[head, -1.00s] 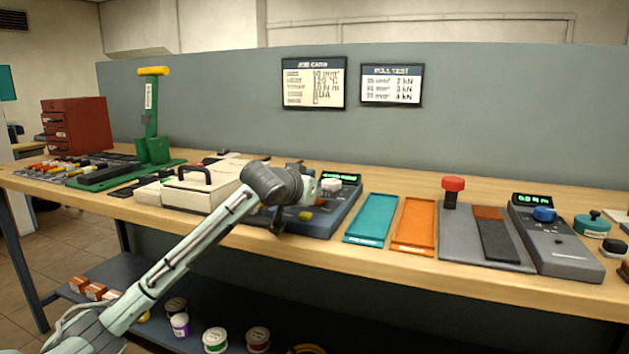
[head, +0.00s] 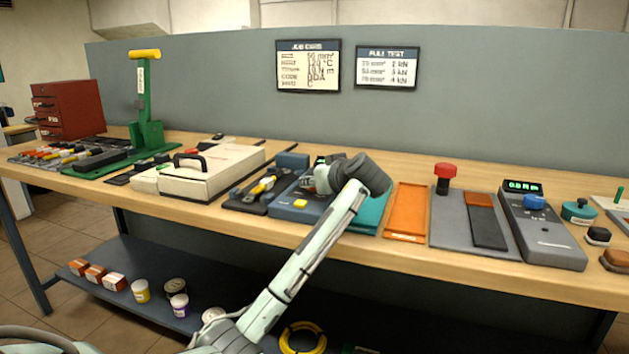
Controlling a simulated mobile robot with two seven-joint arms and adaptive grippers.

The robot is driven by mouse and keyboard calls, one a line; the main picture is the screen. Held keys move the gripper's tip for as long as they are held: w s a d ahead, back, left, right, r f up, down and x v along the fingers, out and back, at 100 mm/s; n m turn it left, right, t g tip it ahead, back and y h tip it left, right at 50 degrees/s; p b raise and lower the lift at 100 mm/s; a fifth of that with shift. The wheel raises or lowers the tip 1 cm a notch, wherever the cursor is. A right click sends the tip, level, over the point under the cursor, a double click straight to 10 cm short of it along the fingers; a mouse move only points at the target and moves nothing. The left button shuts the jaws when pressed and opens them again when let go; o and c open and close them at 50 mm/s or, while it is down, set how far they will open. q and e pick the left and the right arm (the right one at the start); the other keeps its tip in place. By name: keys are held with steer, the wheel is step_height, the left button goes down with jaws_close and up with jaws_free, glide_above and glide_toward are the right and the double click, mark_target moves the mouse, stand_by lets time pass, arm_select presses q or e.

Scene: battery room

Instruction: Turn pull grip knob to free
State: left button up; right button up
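The blue bench tester (head: 292,208) stands mid-bench with a small green display, mostly covered by my arm. A pale knob (head: 321,180) seems to sit on its top, partly hidden. A dark fixture with yellow parts (head: 262,186) lies left of the tester. No marking for free can be read. My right gripper is not in view.
Left of the tester are a cream case (head: 205,180) and a green lever press (head: 147,130). Right are a teal tray (head: 374,212), an orange tray (head: 408,212), a red knob (head: 445,170) and a grey meter (head: 540,235). The wall behind limits depth.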

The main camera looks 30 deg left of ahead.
arm_select(q)
steer(key=shift+f+n+g, duration=0.1)
steer(key=shift+n+g, duration=0.2)
steer(key=o, duration=1.2)
steer(key=shift+c, duration=0.2)
steer(key=v, duration=1.2)
steer(key=shift+d, duration=0.15)
steer(key=shift+w+f, duration=0.1)
steer(key=shift+f, duration=0.05)
